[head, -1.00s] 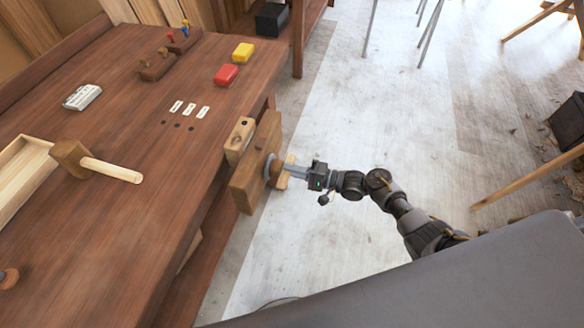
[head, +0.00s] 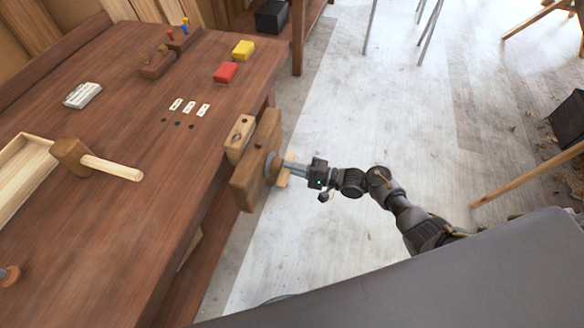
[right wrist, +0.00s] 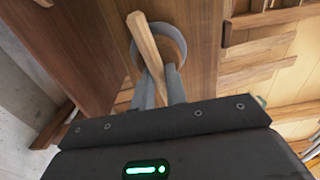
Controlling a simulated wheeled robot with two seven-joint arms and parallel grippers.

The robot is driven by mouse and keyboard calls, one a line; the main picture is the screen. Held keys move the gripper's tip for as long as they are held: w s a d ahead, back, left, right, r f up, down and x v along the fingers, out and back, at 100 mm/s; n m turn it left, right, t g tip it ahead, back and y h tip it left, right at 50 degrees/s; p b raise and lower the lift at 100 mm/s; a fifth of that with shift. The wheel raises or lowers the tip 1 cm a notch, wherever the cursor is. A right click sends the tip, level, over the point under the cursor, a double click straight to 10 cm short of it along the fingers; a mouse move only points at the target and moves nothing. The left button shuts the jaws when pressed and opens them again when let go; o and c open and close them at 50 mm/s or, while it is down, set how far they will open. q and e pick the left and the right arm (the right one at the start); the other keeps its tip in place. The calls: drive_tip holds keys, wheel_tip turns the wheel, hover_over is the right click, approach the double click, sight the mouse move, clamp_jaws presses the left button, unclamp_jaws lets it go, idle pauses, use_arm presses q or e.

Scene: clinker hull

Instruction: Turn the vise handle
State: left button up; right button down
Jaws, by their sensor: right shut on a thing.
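The wooden vise (head: 257,160) is fixed to the right edge of the workbench. Its wooden handle (head: 284,178) passes through a round grey metal hub (head: 272,166) on the outer face of the vise jaw. My right gripper (head: 291,168) reaches in from the right and is shut on the handle. In the right wrist view the pale handle (right wrist: 146,45) stands tilted between the two grey fingers (right wrist: 160,88), in front of the hub ring (right wrist: 176,38). The fingers hide part of the handle. My left gripper is not in view.
Open floor (head: 340,110) lies right of the vise. A sawhorse leg (head: 525,178) stands farther right.

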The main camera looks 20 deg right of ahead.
drive_tip(key=shift+s+d+f, duration=0.1)
drive_tip(key=shift+d+f, duration=0.05)
drive_tip(key=shift+f, duration=0.05)
idle(0.3)
drive_tip(key=c, duration=1.5)
unclamp_jaws()
drive_tip(key=shift+o, duration=0.2)
drive_tip(key=shift+r, duration=0.1)
drive_tip(key=b+v, duration=0.1)
drive_tip(key=v, duration=0.9)
drive_tip(key=shift+s+d, duration=0.2)
drive_tip(key=shift+d, duration=0.15)
